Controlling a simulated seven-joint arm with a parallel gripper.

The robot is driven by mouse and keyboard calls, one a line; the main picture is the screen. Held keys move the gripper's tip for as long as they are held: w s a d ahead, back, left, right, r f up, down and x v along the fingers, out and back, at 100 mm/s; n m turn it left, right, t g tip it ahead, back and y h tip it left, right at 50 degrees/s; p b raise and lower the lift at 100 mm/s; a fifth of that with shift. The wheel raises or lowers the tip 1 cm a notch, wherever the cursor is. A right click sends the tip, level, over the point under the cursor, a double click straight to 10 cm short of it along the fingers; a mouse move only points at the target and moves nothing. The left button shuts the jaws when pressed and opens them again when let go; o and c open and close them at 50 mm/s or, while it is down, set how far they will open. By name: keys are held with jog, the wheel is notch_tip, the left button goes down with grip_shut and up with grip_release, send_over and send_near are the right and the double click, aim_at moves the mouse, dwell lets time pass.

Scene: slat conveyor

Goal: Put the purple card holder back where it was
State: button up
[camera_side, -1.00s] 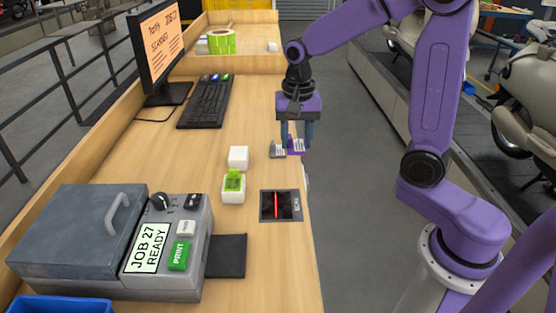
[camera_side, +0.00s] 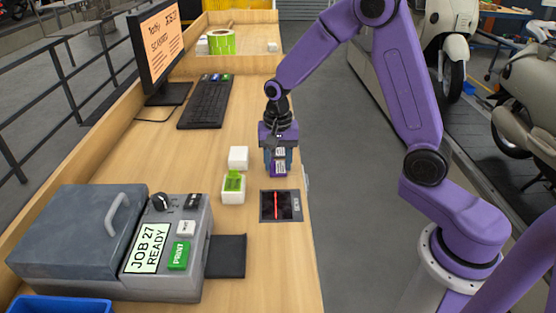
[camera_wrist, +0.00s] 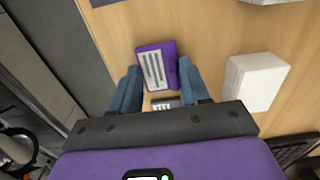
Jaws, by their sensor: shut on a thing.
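My gripper (camera_side: 278,167) is shut on the purple card holder (camera_side: 278,171), which has a white striped label on its face. In the wrist view the purple holder (camera_wrist: 170,52) sits between my two blue fingers (camera_wrist: 158,75). A grey card holder (camera_side: 279,153), also with a white label, shows just behind it; in the wrist view part of the grey holder (camera_wrist: 160,104) shows near the gripper body. I cannot tell whether the purple holder touches the bench. The scanner plate (camera_side: 267,206) with its red line is nearer the side camera.
A white block (camera_side: 238,157) and a white box with a green label (camera_side: 233,190) stand left of my gripper. The printer (camera_side: 165,258) is at front left, with a dark pad (camera_side: 227,256) beside it. A keyboard (camera_side: 206,102) lies farther back. The bench edge is close on the right.

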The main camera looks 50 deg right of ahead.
aim_at(278, 167)
jog(key=shift+f, duration=0.15)
jog(key=o, duration=1)
notch_tip(278, 167, up, 12)
jog(key=s+a+n, duration=0.5)
jog(key=s+n, duration=0.5)
jog(key=s, duration=0.2)
jog(key=shift+s+d+f+n, duration=0.5)
jog(key=shift+s+n, duration=1.45)
jog(key=shift+s, duration=0.95)
jog(key=shift+s+d+f+n, duration=0.5)
jog(key=shift+s+n, duration=1.4)
jog(key=shift+s, duration=1)
jog(key=shift+s+d+f+n, duration=0.5)
jog(key=shift+s+n, duration=1.45)
jog(key=shift+s, duration=0.95)
jog(key=shift+a, duration=0.1)
